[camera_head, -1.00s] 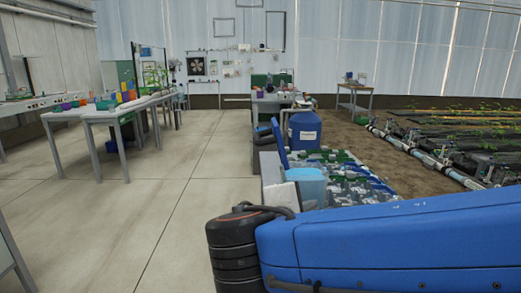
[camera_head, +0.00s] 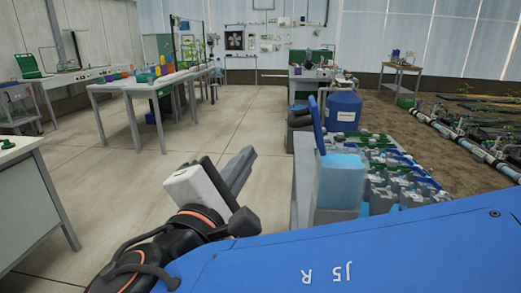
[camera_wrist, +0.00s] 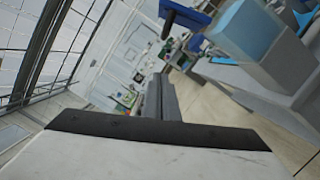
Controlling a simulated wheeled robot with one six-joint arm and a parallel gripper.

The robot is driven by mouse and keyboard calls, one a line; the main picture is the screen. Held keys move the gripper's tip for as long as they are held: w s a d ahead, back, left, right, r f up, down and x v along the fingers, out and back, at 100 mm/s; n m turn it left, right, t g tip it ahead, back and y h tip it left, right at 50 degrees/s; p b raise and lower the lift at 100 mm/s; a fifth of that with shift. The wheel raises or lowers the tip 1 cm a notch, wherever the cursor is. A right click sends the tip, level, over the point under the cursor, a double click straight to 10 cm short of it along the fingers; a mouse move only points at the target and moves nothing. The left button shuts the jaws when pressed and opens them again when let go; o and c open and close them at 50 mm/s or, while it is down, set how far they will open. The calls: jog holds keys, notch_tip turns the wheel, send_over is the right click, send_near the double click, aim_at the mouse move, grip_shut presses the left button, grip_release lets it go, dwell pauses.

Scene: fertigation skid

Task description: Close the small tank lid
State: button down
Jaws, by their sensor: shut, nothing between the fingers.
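The small tank (camera_head: 340,180) is a translucent light-blue box near the front left of the skid. Its blue lid (camera_head: 317,125) stands open, nearly upright at the tank's left side. In the wrist view the tank (camera_wrist: 243,28) is at the upper right and the lid (camera_wrist: 185,14) is at the top, left of the tank. My gripper (camera_head: 242,168) is to the left of the tank, over the open floor, shut and empty, apart from the lid and the tank. Its fingers (camera_wrist: 162,98) show in the wrist view, pointing away from the camera.
The skid's grey side (camera_head: 303,175) lies between my gripper and the tank. A large blue drum (camera_head: 343,112) stands behind the tank. Several bottles and fittings (camera_head: 395,175) crowd the skid to the right. A white bench (camera_head: 25,205) is at left; the floor between is free.

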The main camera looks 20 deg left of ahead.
jog(key=w+d+r, duration=0.2)
jog(key=w+d, duration=0.1)
jog(key=w, duration=0.6)
jog(key=shift+w+r, duration=0.3)
jog(key=shift+d+r, duration=0.1)
jog(key=shift+d, duration=0.05)
